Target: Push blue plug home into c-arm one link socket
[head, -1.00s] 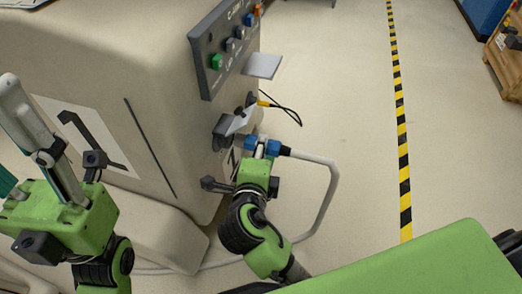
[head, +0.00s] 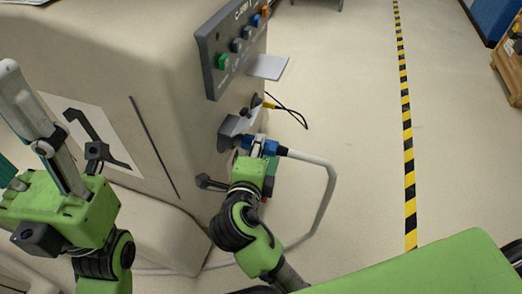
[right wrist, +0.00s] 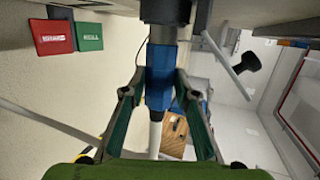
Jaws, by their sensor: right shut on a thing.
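The blue plug (head: 264,146) is at the side of the beige covered cart marked 1, with a pale grey cable running from its back. My right gripper (head: 258,152) is shut around the plug. In the right wrist view the plug (right wrist: 160,78) lies between the fingers of the gripper (right wrist: 160,90), its grey nose pointing at a dark socket housing (right wrist: 165,10). The dark socket block (head: 229,132) on the cart is right by the plug's front; how deep the nose sits is hidden. My left gripper (head: 25,105) is raised at the left, away from the plug; its jaws are unclear.
The cart's control panel (head: 232,48) and a grey shelf flap (head: 268,66) stick out above. A thin black cable (head: 292,110) hangs above the plug. The pale cable (head: 330,185) loops over the floor. Open floor lies right, with a yellow-black tape line (head: 407,140).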

